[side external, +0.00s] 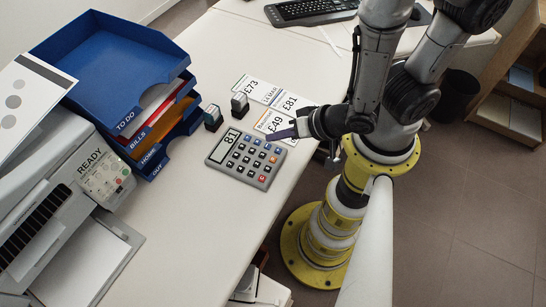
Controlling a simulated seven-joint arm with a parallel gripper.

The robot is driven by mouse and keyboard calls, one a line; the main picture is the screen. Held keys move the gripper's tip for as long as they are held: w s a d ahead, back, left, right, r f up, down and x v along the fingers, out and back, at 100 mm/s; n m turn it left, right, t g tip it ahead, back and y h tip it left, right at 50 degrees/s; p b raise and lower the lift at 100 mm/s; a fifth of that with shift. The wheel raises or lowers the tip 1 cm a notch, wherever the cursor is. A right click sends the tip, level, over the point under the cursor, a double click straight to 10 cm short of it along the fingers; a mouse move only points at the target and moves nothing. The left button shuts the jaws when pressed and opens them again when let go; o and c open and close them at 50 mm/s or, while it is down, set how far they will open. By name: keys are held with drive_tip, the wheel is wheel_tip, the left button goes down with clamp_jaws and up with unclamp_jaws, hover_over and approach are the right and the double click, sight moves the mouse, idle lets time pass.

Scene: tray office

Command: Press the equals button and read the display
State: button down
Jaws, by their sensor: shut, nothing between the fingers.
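A grey calculator (211,160) lies flat on the white desk, with rows of dark and blue keys and a red key at its lower right. Its display (229,139) appears to read 81. The key labels are too small to read, so I cannot tell which one is the equals button. My gripper (272,135) is shut and empty, its fingertips pointing left at the calculator's upper right edge. I cannot tell from this view how far the tips are above the keys.
Price cards reading £73 (252,84), £81 (288,101) and £49 (270,124) lie behind the calculator. Two small stamps (213,117) (240,105) stand nearby. Blue stacked trays (105,62) and a printer (60,185) are left. A keyboard (310,10) is behind. The desk's front is clear.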

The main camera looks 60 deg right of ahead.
sight(277, 163)
drive_tip(key=shift+f, duration=3.45)
drive_tip(key=shift+f, duration=0.4)
drive_tip(key=shift+f, duration=0.35)
drive_tip(key=shift+r, duration=0.8)
drive_tip(key=shift+r, duration=0.1)
drive_tip(key=shift+r, duration=2.4)
